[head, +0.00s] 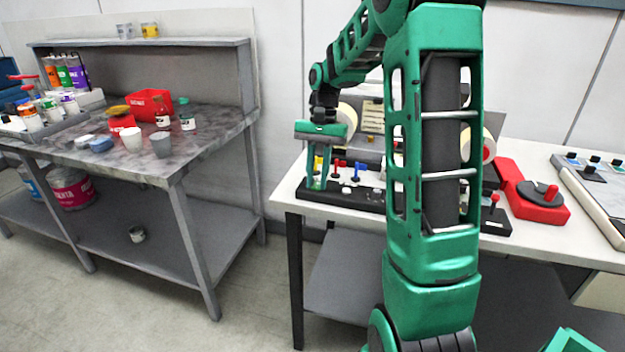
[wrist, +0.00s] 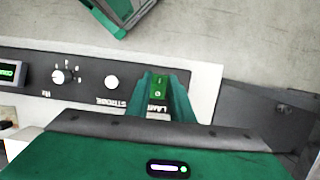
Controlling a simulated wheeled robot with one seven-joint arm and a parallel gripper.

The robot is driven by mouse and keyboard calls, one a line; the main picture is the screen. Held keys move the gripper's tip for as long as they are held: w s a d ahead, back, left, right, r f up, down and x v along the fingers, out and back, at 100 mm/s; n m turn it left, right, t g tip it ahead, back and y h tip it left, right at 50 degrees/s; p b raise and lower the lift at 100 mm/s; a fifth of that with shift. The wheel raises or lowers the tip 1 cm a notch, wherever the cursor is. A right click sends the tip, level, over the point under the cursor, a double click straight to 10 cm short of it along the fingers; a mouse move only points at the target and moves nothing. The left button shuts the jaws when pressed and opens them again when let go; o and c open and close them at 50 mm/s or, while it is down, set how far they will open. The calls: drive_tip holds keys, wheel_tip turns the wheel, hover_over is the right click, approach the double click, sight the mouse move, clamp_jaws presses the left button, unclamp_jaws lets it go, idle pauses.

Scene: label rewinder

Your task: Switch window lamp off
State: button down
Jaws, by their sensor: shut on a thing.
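The lamp switch (wrist: 158,87) is a small green rocker with pale marks, seen in the wrist view near the end of a black control panel (wrist: 85,78). Upside-down lettering beside it reads LAMP, partly hidden by a finger. My gripper (wrist: 161,82) points down at the panel with its two green fingers on either side of the switch, shut on it. In the head view my gripper (head: 318,184) is at the left end of the panel (head: 345,197). I cannot tell which side of the rocker is pressed in. The window lamp itself is not clearly visible.
The panel also carries a STROBE button (wrist: 111,82) and a knob (wrist: 58,77). A red device (head: 540,205) sits to the right. A grey bench (head: 205,120) with cups and bottles stands left.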

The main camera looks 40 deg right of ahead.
sight(319, 182)
drive_tip(key=c, duration=1.6)
unclamp_jaws()
drive_tip(key=shift+o, duration=0.2)
drive_tip(key=v, duration=1)
drive_tip(key=shift+w+r, duration=0.15)
drive_tip(key=shift+r, duration=0.15)
drive_tip(key=s+a+f+n, duration=0.1)
drive_tip(key=s+f, duration=0.2)
drive_tip(key=s, duration=0.7)
drive_tip(key=s+a+f+n+t+h, duration=0.1)
drive_tip(key=s+a+f, duration=0.1)
drive_tip(key=s, duration=0.8)
drive_tip(key=s+a+f+n+h, duration=0.1)
drive_tip(key=s+f, duration=0.3)
drive_tip(key=s, duration=0.6)
drive_tip(key=shift+a+f+n+t, duration=0.3)
drive_tip(key=shift+a+n+t, duration=0.1)
drive_tip(key=shift+a+n, duration=0.15)
